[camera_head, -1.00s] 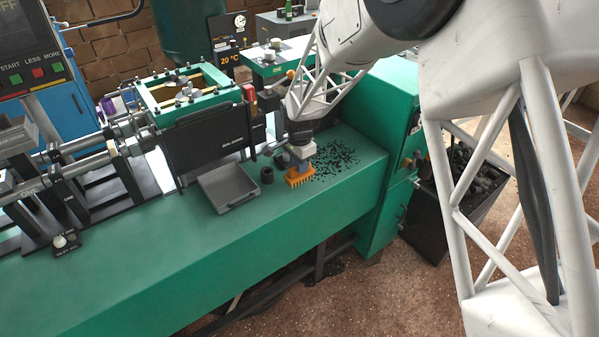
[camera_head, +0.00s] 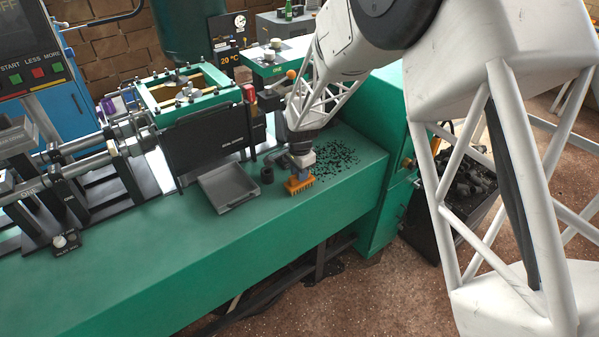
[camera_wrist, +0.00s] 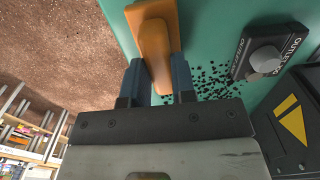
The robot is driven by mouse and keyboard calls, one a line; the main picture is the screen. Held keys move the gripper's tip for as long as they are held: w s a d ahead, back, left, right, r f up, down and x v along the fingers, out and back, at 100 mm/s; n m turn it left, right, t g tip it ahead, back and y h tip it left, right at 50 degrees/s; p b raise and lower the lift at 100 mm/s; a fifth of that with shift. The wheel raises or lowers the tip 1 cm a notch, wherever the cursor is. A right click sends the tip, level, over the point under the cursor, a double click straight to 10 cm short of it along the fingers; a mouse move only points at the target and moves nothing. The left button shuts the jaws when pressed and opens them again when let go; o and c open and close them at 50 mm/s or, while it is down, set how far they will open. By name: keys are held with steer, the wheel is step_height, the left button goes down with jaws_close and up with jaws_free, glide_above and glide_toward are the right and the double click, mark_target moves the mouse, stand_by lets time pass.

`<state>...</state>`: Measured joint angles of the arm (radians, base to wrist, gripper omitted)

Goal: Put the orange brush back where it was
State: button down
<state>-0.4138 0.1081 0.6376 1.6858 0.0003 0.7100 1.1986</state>
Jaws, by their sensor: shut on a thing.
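The orange brush (camera_head: 299,185) is at the right part of the green bench, bristles down, beside the scattered black bits. In the wrist view its orange handle (camera_wrist: 155,50) stands between my two fingers. My gripper (camera_head: 300,165) is shut on the brush from above. In the wrist view my gripper (camera_wrist: 158,82) shows its blue-grey fingers on both sides of the handle. I cannot tell whether the bristles touch the bench top.
The front bench top (camera_head: 150,245) is clear.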

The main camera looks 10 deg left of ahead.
steer(key=shift+f, duration=0.1)
steer(key=c, duration=0.9)
jaws_free()
steer(key=shift+c, duration=0.2)
step_height(320, 180, up, 12)
stand_by(0.5)
